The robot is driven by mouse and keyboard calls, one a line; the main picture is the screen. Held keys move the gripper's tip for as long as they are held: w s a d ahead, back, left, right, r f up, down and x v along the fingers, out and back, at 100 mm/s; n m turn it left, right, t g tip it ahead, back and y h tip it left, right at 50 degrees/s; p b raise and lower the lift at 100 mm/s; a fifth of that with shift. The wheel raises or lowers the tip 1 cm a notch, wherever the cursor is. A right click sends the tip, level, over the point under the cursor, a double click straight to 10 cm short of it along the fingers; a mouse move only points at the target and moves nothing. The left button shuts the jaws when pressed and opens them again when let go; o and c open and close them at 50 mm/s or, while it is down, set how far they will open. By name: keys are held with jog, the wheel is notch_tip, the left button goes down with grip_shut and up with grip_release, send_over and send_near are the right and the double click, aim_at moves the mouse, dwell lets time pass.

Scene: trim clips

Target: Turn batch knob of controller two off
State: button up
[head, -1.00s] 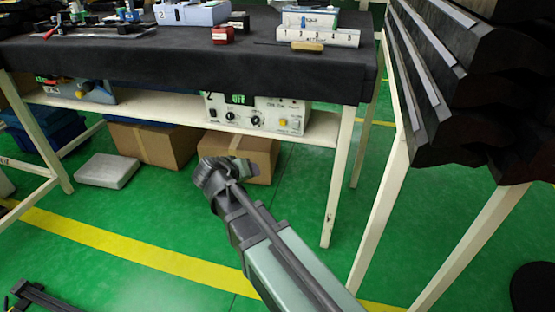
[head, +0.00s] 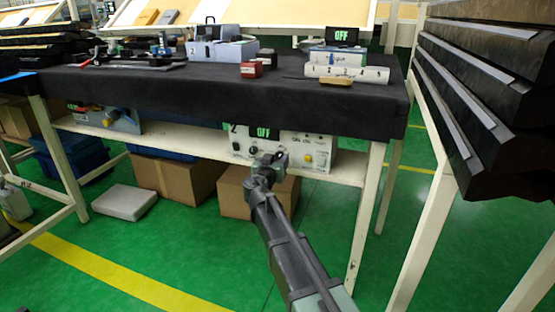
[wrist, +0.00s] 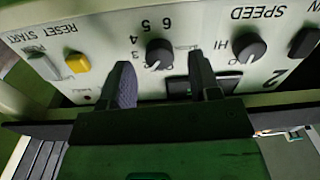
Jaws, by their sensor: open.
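Controller two (head: 317,146) is a white box on the shelf under the black-covered table, with a green display (head: 264,133) reading OFF. In the wrist view its panel is upside down. A dark round knob (wrist: 159,54) there has a number scale with 4, 5 and 6 beside it; its name is not readable. My gripper (head: 272,162) is in front of the panel, hiding part of it. In the wrist view my gripper (wrist: 164,78) is open, one finger to each side of that knob. I cannot tell whether they touch it.
The speed knob (wrist: 249,47) is to the right in the wrist view, with a black switch (wrist: 304,42) beyond. A yellow button (wrist: 77,63) and a pale switch (wrist: 43,65) are left. Cardboard boxes (head: 232,192) stand below the shelf. A white table leg (head: 365,215) stands right.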

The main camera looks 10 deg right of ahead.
jog(key=shift+w+d, duration=0.35)
jog(key=shift+w, duration=0.3)
jog(key=c, duration=0.9)
jog(key=shift+c, duration=0.2)
jog(key=shift+n, duration=0.5)
jog(key=n, duration=0.3)
jog(key=shift+n, duration=2)
jog(key=o, duration=0.9)
